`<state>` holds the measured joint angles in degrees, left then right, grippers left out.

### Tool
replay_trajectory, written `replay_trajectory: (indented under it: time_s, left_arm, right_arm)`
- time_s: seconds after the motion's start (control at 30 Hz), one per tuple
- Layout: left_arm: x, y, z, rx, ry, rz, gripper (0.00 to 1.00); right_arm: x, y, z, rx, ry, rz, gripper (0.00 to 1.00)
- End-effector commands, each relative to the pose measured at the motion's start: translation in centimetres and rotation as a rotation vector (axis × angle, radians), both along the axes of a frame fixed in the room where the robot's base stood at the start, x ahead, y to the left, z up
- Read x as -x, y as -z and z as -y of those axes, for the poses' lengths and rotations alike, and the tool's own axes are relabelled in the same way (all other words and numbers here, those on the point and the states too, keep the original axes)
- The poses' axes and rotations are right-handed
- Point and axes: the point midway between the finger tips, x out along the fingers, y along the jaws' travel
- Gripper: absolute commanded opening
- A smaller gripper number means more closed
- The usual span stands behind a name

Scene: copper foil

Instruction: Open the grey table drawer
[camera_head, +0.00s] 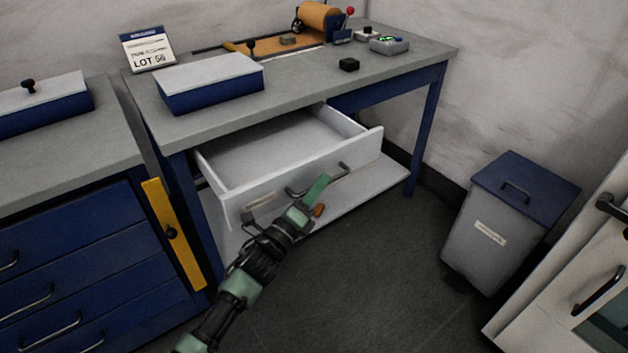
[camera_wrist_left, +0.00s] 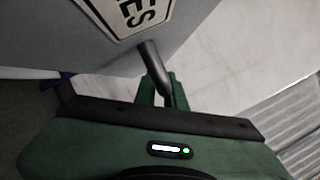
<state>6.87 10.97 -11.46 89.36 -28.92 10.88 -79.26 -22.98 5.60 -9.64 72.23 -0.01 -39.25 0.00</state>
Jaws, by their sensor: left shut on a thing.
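The grey table drawer (camera_head: 243,199) is pulled out from under the blue-framed, grey-topped table (camera_head: 210,123), and its inside is bare. Its dark bar handle (camera_head: 345,171) is on the front face. My left gripper (camera_head: 316,190) is at that front, shut on the handle. In the left wrist view the handle bar (camera_wrist_left: 152,60) runs down between the green fingers (camera_wrist_left: 165,92) of my left gripper, beside a label on the drawer front (camera_wrist_left: 90,45). My right gripper is in neither view.
A grey bin with a blue lid (camera_head: 490,230) stands at the right, near a white cabinet (camera_head: 590,260). A blue drawer cabinet (camera_head: 90,255) stands at the left. A blue box with a grey lid (camera_head: 210,82) is on the tabletop. The dark floor between is clear.

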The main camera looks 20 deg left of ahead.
Motion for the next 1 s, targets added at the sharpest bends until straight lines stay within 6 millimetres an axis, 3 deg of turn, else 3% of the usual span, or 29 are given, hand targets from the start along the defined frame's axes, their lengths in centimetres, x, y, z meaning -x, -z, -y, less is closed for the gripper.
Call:
replay_trajectory:
  time_s: [0.57,0.6,1.0]
  left_arm:
    - [0.53,0.12,0.62,0.001,-0.002,-0.002,0.0]
    - [0.53,0.11,0.61,0.001,-0.002,-0.002,0.2]
    - [1.11,0.26,0.44,0.0,-0.001,-0.003,0.2]
  right_arm:
    - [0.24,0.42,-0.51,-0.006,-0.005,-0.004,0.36]
    - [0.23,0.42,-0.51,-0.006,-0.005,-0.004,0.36]
    - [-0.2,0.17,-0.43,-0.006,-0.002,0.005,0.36]
